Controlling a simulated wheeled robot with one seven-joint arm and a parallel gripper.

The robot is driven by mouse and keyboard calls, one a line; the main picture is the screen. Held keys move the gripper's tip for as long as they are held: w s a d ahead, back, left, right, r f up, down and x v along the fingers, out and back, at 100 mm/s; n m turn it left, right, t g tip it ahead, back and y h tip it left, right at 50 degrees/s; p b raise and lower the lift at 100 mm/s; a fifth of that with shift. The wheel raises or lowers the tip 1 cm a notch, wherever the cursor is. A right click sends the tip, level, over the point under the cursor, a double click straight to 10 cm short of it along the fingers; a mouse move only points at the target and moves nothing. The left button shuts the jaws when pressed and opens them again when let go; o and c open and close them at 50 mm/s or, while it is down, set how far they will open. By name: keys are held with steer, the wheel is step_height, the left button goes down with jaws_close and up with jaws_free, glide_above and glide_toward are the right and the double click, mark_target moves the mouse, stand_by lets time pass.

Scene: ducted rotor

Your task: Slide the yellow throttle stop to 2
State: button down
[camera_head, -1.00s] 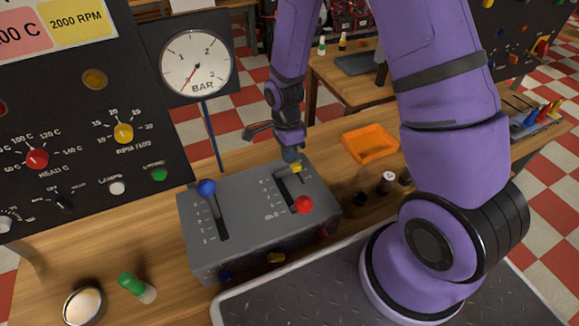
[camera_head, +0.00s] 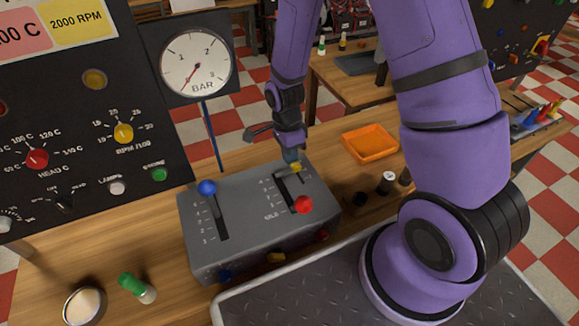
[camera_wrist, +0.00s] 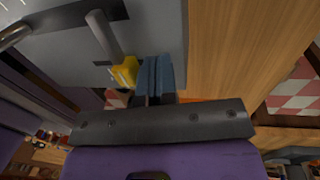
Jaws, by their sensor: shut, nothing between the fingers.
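The yellow throttle stop (camera_head: 296,168) sits at the far end of the right slot on the grey lever box (camera_head: 245,245). It also shows in the wrist view as a yellow block (camera_wrist: 125,72) beside a grey lever shaft (camera_wrist: 103,35). My gripper (camera_head: 291,156) is at the stop's far side, fingers pointing down. In the wrist view my blue-grey fingers (camera_wrist: 155,75) are together, empty, right beside the yellow block; I cannot tell if they touch it. The red-knobbed lever (camera_head: 303,204) stands at the near end of the same slot. The scale digits there are too small to read surely.
A blue-knobbed lever (camera_head: 207,188) stands in the left slot. An orange tray (camera_head: 371,144) lies right of the box, with small bottles (camera_head: 387,183) nearer. A pressure gauge (camera_head: 196,64) and dark panel (camera_head: 90,130) stand behind at left. A green-capped bottle (camera_head: 137,287) lies front left.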

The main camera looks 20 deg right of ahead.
mark_target(297, 166)
steer(key=shift+s, duration=2.3)
stand_by(1.4)
steer(key=shift+w, duration=0.15)
steer(key=shift+w, duration=0.85)
steer(key=shift+w+r, duration=0.15)
steer(key=shift+r, duration=0.85)
steer(key=shift+w+r, duration=0.2)
steer(key=shift+r, duration=0.75)
steer(key=shift+w+r, duration=0.15)
steer(key=shift+r, duration=0.85)
steer(key=shift+r, duration=0.1)
